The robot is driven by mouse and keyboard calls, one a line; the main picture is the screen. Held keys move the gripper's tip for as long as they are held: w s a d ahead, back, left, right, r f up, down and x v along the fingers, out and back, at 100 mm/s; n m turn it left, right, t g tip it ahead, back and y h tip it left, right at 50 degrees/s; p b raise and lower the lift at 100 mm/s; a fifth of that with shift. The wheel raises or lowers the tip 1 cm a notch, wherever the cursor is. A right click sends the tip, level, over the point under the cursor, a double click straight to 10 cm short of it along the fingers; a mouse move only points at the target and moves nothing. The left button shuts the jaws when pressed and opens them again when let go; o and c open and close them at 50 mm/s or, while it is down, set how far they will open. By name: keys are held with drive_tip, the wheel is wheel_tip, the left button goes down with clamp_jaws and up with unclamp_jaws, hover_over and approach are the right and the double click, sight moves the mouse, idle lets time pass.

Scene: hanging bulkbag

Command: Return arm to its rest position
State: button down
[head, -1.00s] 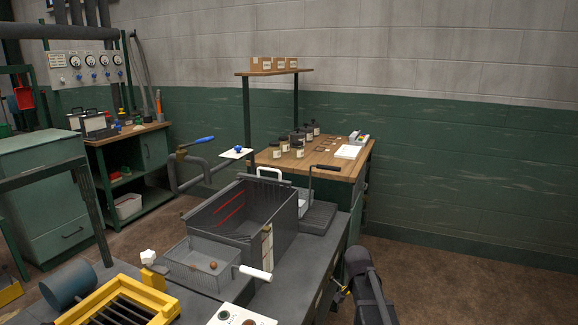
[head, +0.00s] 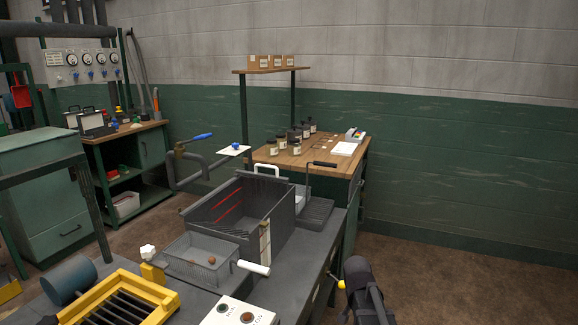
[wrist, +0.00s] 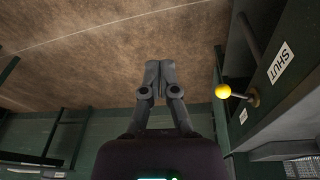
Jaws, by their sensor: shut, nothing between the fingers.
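My gripper (wrist: 158,78) shows in the wrist view with its two grey fingers together, shut and empty. It hangs over brown floor, apart from everything around it. In the head view, part of my dark arm (head: 366,290) stands at the lower right, beside the grey bench; the fingertips cannot be made out there. A yellow ball knob (wrist: 222,91) on a short lever sits right of my fingers in the wrist view, near a "SHUT" label (wrist: 281,63). The knob also shows in the head view (head: 341,284), just left of my arm.
The grey bench (head: 287,270) carries a deep grey tank (head: 278,210), a wire basket (head: 195,262) with a white handle, and a yellow frame (head: 150,290). A wooden table (head: 315,160) with jars stands behind. Open brown floor (head: 450,275) lies right of my arm.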

drive_tip(key=s+a+n+g+y, duration=0.15)
drive_tip(key=s+a+n, duration=0.25)
drive_tip(key=s+n, duration=0.55)
wheel_tip(320, 180, up, 24)
drive_tip(key=s+m+p, duration=0.2)
drive_tip(key=p, duration=2.2)
drive_tip(key=shift+d+m, duration=0.25)
drive_tip(key=shift+m, duration=0.1)
drive_tip(key=shift+s+f, duration=0.1)
drive_tip(key=shift+f, duration=0.05)
